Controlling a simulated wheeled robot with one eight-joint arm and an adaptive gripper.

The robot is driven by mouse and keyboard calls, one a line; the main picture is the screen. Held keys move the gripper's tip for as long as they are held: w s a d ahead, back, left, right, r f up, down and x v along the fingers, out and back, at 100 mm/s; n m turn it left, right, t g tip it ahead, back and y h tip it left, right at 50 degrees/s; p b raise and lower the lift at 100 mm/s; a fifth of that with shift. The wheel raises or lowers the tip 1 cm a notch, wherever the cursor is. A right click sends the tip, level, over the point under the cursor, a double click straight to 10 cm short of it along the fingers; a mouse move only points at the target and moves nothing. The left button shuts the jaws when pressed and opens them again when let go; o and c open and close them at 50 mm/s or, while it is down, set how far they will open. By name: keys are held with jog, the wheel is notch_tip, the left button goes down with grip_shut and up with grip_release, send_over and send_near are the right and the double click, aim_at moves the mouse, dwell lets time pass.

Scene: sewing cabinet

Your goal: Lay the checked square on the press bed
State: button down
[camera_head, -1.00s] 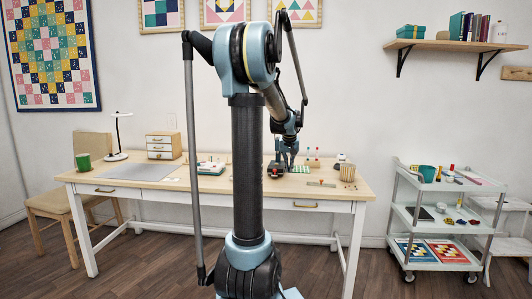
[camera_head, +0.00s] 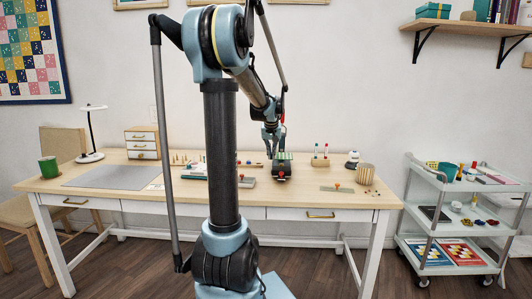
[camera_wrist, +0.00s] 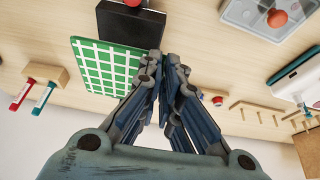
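The checked square (camera_wrist: 104,68) is green with a white grid. In the wrist view its edge is at my gripper's fingertips (camera_wrist: 167,64), which are close together on it. The dark press bed (camera_wrist: 130,28) is just beyond the square and partly hidden by it. In the head view my gripper (camera_head: 273,148) is above the back of the black press (camera_head: 281,173), and the square (camera_head: 283,156) shows just over the press's far edge. Whether the square touches the bed is unclear. A red part shows at the press's front.
A holder with red and teal pens (camera_head: 320,160) stands right of the press, and a striped cup (camera_head: 365,174) farther right. A grey mat (camera_head: 112,176) covers the table's left.

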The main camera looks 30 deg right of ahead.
jog(key=shift+d+f, duration=0.15)
jog(key=shift+f, duration=1.95)
jog(key=shift+s, duration=0.15)
jog(key=shift+f, duration=0.4)
dwell(1.3)
jog(key=c, duration=1.7)
grip_release()
jog(key=v, duration=1.2)
